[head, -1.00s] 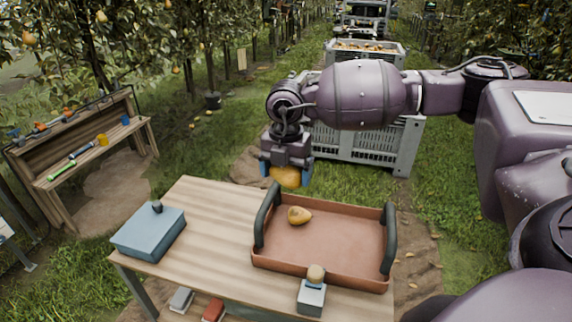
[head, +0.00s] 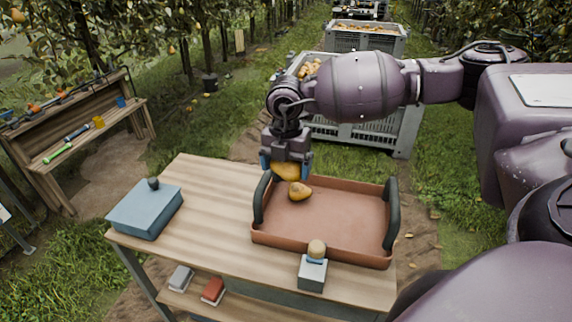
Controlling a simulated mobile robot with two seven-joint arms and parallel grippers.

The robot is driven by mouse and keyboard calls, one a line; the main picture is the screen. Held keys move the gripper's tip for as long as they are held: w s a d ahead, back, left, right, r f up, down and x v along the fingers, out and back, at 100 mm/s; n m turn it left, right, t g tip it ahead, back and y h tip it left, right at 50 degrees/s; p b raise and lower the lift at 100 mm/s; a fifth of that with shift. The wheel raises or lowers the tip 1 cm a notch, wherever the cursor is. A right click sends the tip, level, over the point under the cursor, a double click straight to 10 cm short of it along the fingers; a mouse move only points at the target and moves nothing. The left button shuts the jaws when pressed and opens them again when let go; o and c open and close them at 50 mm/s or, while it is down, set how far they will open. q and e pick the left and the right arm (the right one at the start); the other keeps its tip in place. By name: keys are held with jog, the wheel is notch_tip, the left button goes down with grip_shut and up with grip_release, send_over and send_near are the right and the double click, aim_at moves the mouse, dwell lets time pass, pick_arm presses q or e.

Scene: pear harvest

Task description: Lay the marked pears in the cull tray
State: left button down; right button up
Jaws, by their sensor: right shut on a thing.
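The cull tray (head: 345,225) is a shallow reddish-brown tray with two dark upright handles, standing on a wooden table. One yellow pear (head: 300,191) lies in it near the back left. My right gripper (head: 286,172) points down over the tray's back left edge and is shut on another yellow pear (head: 285,171). That held pear is partly hidden by the fingers and sits just behind the lying pear in the picture; whether they touch I cannot tell. No mark shows clearly on either pear. My left gripper is not in view.
A blue box with a dark knob (head: 145,209) stands at the table's left. A small grey block with a tan top (head: 313,270) stands at the tray's front. A large grey crate (head: 365,133) of pears is behind. The tray's middle and right are clear.

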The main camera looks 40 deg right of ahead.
aim_at(286, 179)
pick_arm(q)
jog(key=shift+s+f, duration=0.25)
pick_arm(e)
jog(key=shift+f, duration=0.1)
jog(key=shift+f+b, duration=0.55)
jog(key=shift+f, duration=0.35)
jog(key=shift+f+b, duration=0.5)
jog(key=shift+f, duration=0.5)
pick_arm(q)
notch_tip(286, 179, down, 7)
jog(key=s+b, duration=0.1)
jog(key=b, duration=0.2)
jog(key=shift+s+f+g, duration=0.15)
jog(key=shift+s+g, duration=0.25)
pick_arm(e)
jog(key=shift+f, duration=4.6)
pick_arm(q)
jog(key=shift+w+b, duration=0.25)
jog(key=shift+b, duration=0.05)
pick_arm(e)
jog(key=shift+f, duration=0.2)
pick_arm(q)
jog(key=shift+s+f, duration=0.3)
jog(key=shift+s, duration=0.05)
pick_arm(e)
jog(key=shift+f, duration=0.45)
